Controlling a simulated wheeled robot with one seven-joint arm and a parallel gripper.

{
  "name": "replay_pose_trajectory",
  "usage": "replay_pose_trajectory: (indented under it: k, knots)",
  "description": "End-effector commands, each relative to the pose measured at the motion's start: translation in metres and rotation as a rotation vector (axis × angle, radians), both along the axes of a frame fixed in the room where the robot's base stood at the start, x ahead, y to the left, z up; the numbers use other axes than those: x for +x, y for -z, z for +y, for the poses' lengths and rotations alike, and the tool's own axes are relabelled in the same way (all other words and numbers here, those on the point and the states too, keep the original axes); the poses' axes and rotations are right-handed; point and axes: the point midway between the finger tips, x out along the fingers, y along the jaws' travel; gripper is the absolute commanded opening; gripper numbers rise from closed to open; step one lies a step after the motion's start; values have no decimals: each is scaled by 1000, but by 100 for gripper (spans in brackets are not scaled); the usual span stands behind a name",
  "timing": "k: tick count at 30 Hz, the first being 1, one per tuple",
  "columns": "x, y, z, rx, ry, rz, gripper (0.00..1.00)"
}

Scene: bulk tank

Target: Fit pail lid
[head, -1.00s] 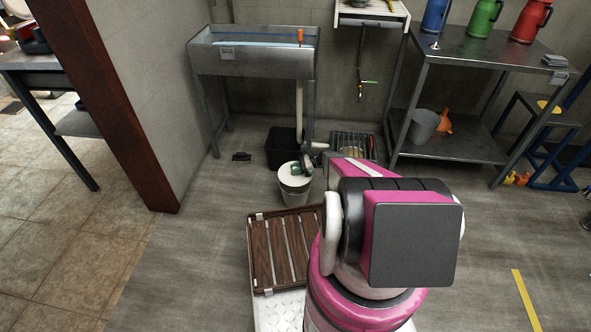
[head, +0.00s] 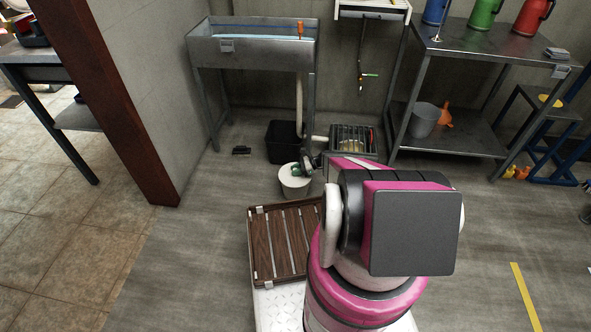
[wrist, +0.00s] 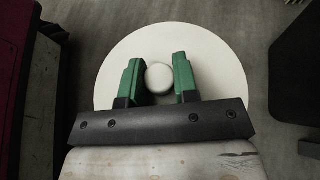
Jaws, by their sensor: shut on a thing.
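The pail (head: 295,190) is pale and stands on the floor in the middle of the head view. The round, off-white pail lid (wrist: 112,72) fills the middle of the wrist view, with a round knob (wrist: 159,78) at its centre. My gripper (wrist: 159,80) has green fingers, shut on that knob from both sides. In the head view my gripper (head: 298,169) is above the pail, and the lid (head: 289,178) lies over the pail's mouth. The lid hides the mouth, so I cannot tell whether it is fully seated. My arm covers the area to the right.
A black bin (head: 283,141) stands behind the pail, with a grated box (head: 352,138) to its right. A metal tank (head: 250,48) on legs is at the back. A steel shelf table (head: 480,47) stands at the right. Floor left of the pail is clear.

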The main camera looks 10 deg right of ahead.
Motion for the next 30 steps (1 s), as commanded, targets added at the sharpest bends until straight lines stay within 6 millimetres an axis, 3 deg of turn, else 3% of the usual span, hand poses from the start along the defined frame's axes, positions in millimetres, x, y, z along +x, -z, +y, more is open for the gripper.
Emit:
replay_pose_trajectory:
  k: [7,8,10,11,22,30]
  knots:
    - [0,0,0,0,0,0,4]
    - [0,0,0,0,0,0,31]
    - [0,0,0,0,0,0,54]
    - [0,0,0,0,0,0,57]
    - [0,-2,-6,-1,1,0,57]
    - [-2,-20,-47,0,3,-1,57]
